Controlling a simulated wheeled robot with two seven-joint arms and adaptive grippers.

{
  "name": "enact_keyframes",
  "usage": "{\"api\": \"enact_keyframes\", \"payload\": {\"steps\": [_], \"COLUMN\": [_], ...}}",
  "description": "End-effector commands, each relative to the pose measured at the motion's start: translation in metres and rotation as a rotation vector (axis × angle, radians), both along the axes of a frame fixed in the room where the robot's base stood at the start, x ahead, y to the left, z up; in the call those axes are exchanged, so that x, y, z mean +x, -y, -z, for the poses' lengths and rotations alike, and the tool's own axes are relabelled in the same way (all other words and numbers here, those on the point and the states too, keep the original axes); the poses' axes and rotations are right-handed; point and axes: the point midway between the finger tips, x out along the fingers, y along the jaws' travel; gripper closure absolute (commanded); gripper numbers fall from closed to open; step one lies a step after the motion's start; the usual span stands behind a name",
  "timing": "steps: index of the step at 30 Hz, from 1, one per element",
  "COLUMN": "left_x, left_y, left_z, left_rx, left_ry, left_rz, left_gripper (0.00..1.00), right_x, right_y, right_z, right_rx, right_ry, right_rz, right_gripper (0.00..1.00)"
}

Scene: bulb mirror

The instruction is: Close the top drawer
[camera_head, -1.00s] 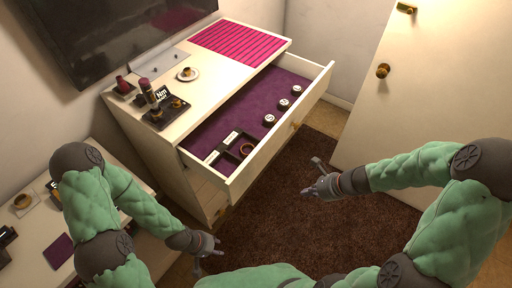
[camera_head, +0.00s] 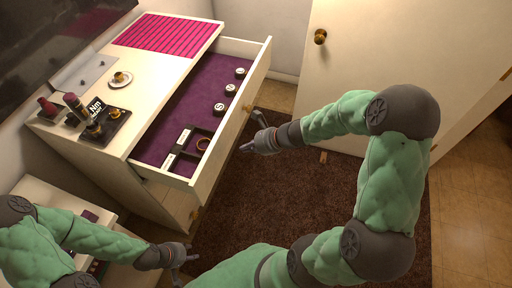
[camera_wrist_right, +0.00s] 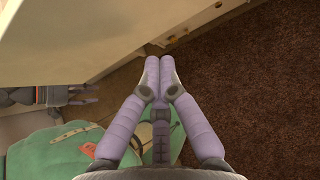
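The top drawer (camera_head: 232,132) of the white dresser (camera_head: 150,97) is pulled far out, showing its purple lining. Its gold knob (camera_head: 247,107) is on the outer face. My left gripper (camera_head: 183,268) is open and empty, low in front of the dresser, below the drawer's near corner.
The drawer holds several round white-topped containers (camera_head: 219,107) and a dark divided tray (camera_head: 190,144). A cup on a saucer (camera_head: 120,79) and a black tray (camera_head: 105,127) stand on the dresser. A white door (camera_head: 365,60) is at the right. Brown rug (camera_head: 285,205) covers the floor.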

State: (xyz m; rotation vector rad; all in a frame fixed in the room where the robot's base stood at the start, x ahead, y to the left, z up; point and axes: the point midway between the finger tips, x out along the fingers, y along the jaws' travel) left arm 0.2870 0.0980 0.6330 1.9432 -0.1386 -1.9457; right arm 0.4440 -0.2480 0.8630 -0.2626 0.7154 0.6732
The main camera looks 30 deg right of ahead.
Motion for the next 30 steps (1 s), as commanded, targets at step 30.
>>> {"api": "enact_keyframes", "payload": {"steps": [30], "left_x": [0.0], "left_y": [0.0], "left_z": [0.014], "left_rx": [0.0], "left_ry": [0.0], "left_rz": [0.0], "left_gripper": [0.6], "right_x": [0.044], "right_y": [-0.033], "right_z": [0.009], "right_rx": [-0.001], "right_ry": [0.0], "right_rz": [-0.001], "right_gripper": [1.0]}}
